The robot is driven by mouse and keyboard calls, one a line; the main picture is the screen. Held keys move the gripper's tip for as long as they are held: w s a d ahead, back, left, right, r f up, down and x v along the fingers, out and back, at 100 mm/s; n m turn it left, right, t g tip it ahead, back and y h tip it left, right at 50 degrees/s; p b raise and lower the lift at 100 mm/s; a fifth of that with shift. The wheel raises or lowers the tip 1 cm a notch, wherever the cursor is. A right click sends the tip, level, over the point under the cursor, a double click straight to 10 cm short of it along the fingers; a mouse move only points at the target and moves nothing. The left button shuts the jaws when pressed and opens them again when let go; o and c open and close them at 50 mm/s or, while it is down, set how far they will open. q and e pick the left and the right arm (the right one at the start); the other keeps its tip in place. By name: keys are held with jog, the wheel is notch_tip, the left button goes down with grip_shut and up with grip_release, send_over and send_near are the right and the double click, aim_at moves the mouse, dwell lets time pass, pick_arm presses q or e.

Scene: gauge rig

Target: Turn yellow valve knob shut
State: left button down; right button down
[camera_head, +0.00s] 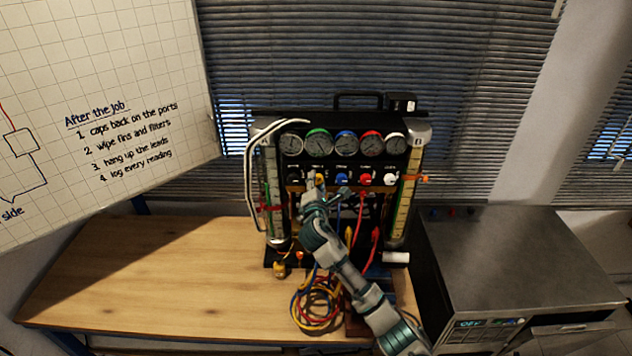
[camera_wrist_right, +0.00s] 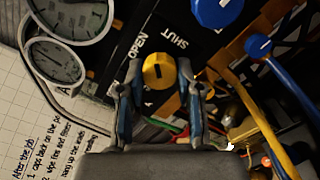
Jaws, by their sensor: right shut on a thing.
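The yellow valve knob (camera_wrist_right: 159,71) sits on the black panel of the gauge rig (camera_head: 336,170), in the row of knobs below the gauges. In the right wrist view the words OPEN and SHUT are printed on the panel beside it. My right gripper (camera_wrist_right: 160,82) has one finger on each side of the knob and is shut on it. In the head view the gripper (camera_head: 316,184) covers part of the yellow knob (camera_head: 319,178). My left gripper is not in view.
Blue (camera_head: 341,180), red (camera_head: 365,180) and white (camera_head: 390,180) knobs sit right of the yellow one. Coiled hoses (camera_head: 318,303) lie on the wooden bench (camera_head: 150,270) below the rig. A grey metal box (camera_head: 520,260) stands at the right. The bench's left side is clear.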

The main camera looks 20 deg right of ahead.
jog(key=m, duration=0.4)
jog(key=shift+f+m, duration=0.2)
jog(key=shift+m, duration=0.1)
jog(key=m, duration=0.4)
jog(key=shift+b, duration=0.35)
jog(key=shift+f+m, duration=0.15)
jog(key=shift+m, duration=0.15)
jog(key=c, duration=1.1)
grip_release()
jog(key=o, duration=0.3)
jog(key=shift+o, duration=0.2)
jog(key=shift+r, duration=0.2)
jog(key=v, duration=1.2)
